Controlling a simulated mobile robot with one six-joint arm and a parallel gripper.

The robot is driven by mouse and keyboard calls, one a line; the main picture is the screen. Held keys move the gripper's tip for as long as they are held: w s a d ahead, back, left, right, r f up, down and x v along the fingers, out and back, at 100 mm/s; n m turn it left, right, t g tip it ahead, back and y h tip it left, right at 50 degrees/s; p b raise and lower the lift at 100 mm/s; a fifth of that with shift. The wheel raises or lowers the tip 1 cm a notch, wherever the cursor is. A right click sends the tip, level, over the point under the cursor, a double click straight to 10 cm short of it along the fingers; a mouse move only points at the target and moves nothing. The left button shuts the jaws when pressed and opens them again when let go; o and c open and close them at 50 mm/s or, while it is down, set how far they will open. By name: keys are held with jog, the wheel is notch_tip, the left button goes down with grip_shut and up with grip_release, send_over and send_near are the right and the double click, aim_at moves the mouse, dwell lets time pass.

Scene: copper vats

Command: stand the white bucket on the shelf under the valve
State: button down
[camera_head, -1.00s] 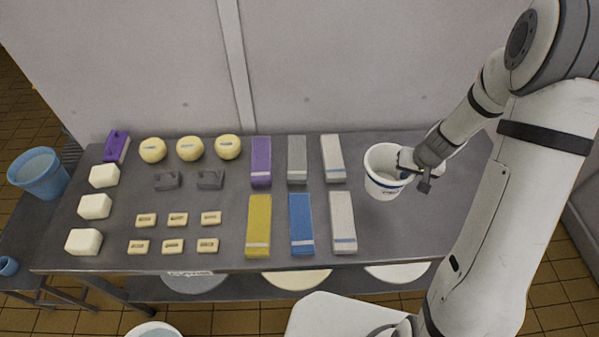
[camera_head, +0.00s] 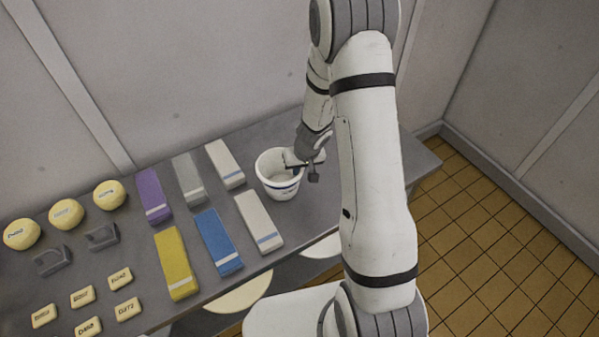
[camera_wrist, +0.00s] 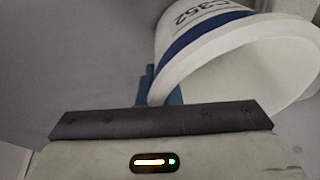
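The white bucket (camera_head: 278,187) has a blue stripe and stands upright at the right part of the grey table; I cannot tell whether its base touches the top. My gripper (camera_head: 301,168) is at the right side of its rim. In the wrist view the bucket (camera_wrist: 205,40) shows its label "C352", its stripe and its open mouth. The blue fingertips (camera_wrist: 158,90) are at the rim with the bucket wall between them, and they look closed on it. The inner finger is mostly hidden. No valve or shelf under a valve shows.
The grey table (camera_head: 318,208) also carries a white block (camera_head: 224,163), a second white block (camera_head: 260,222), a blue block (camera_head: 217,241) and a yellow block (camera_head: 176,262) left of the bucket. Pale round stool seats (camera_head: 240,295) show below its front edge. Tiled floor (camera_head: 480,240) at the right is clear.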

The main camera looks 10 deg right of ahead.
jog(key=shift+f, duration=0.15)
jog(key=c, duration=2.1)
grip_release()
jog(key=shift+f, duration=0.1)
jog(key=o, duration=0.5)
